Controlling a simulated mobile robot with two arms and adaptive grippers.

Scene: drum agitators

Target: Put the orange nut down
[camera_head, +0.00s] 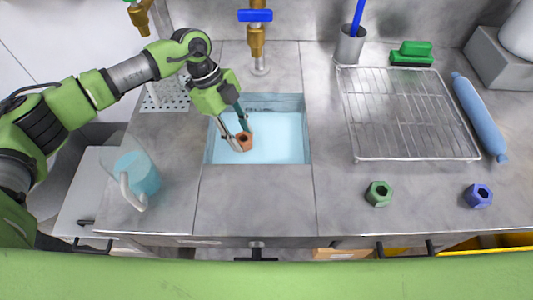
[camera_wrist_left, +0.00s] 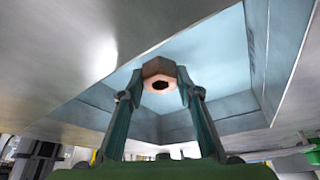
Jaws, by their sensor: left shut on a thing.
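The orange nut (camera_head: 243,141) is a hexagonal ring with a dark hole. My left gripper (camera_head: 238,136) is shut on it, over the light blue sink basin (camera_head: 285,140). In the left wrist view the orange nut (camera_wrist_left: 160,74) sits between the two fingertips of my left gripper (camera_wrist_left: 159,88). I cannot tell how high it is above the basin floor or whether it touches water. A green nut (camera_head: 379,193) and a blue nut (camera_head: 478,195) lie on the counter at the right. My right gripper is not in view.
A wire rack (camera_head: 410,115), a blue roller (camera_head: 480,115) and a green brush (camera_head: 411,53) lie right of the sink. A clear jug (camera_head: 135,175) stands left. A blue-handled tap (camera_head: 257,35) is behind the sink. The counter (camera_head: 255,200) before the sink is bare.

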